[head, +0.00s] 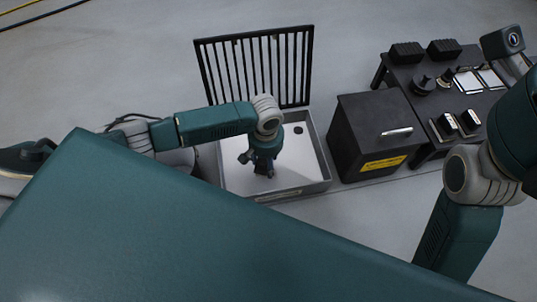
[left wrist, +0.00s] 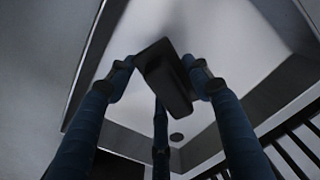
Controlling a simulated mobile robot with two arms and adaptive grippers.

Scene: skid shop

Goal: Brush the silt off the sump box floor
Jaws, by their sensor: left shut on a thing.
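The sump box (head: 305,180) is a grey, open-topped box with a pale floor in the middle of the head view. My left gripper (head: 262,168) reaches down into it from above. In the left wrist view its blue fingers (left wrist: 165,85) are shut on a dark block-shaped thing, likely the brush (left wrist: 165,78). Its bristles are hidden, and I cannot tell whether it touches the floor. A small round dark drain hole (left wrist: 176,137) shows in the box floor. I cannot clearly make out any silt.
A black barred grate (head: 258,65) stands upright behind the box. A black bin (head: 365,135) with a handle and yellow label stands close to its right. A dark table (head: 405,75) holding several small items is beyond.

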